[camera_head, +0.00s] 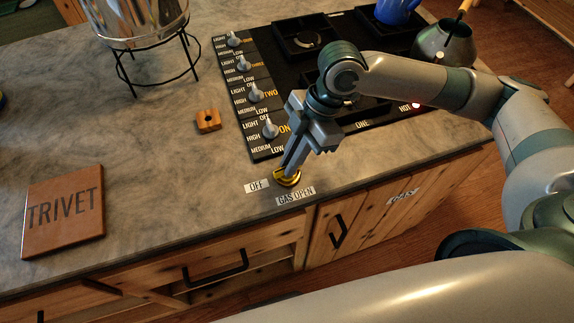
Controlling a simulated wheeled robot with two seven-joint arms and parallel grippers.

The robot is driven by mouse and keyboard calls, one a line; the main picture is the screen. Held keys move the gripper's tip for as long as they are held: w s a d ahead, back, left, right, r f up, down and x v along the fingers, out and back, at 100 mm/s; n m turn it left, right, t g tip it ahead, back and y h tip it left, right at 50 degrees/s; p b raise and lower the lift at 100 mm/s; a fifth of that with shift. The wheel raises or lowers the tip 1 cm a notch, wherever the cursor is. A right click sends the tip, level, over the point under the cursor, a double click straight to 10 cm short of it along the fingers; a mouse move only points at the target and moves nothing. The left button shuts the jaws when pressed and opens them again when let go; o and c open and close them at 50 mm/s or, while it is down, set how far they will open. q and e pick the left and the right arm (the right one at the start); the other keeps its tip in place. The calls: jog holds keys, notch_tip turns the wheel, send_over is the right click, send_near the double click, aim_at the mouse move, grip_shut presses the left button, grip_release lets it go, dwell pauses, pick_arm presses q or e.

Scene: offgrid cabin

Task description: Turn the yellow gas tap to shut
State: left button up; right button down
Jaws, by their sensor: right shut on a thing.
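The yellow gas tap (287,179) sits on the grey counter near its front edge, just in front of the hob. A white "OFF" label (257,186) lies to its left and a "GAS OPEN" label (295,196) lies in front of it. My right gripper (288,168) reaches down from the upper right and is shut on the tap. Its fingers hide part of the tap, so I cannot tell exactly which way its handle points. My left gripper is not in view.
The black hob (262,45) with its column of knobs stands behind the tap. A wooden trivet (63,211) lies at the left, a small wooden block (208,121) nearer the hob. A metal pot (135,15) stands on a wire stand, and a blue kettle (396,12) is at the back.

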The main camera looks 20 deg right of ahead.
jog(key=shift+s+m+p, duration=0.1)
jog(key=shift+m+p, duration=0.65)
jog(key=shift+m, duration=0.05)
jog(key=c, duration=1.8)
grip_release()
jog(key=shift+c, duration=0.2)
jog(key=s+b+v, duration=0.1)
jog(key=b+v, duration=0.1)
jog(key=v, duration=1.5)
jog(key=shift+w+d+r+b, duration=0.15)
jog(key=shift+w+r+b, duration=0.05)
jog(key=shift+b, duration=0.15)
jog(key=shift+f, duration=0.1)
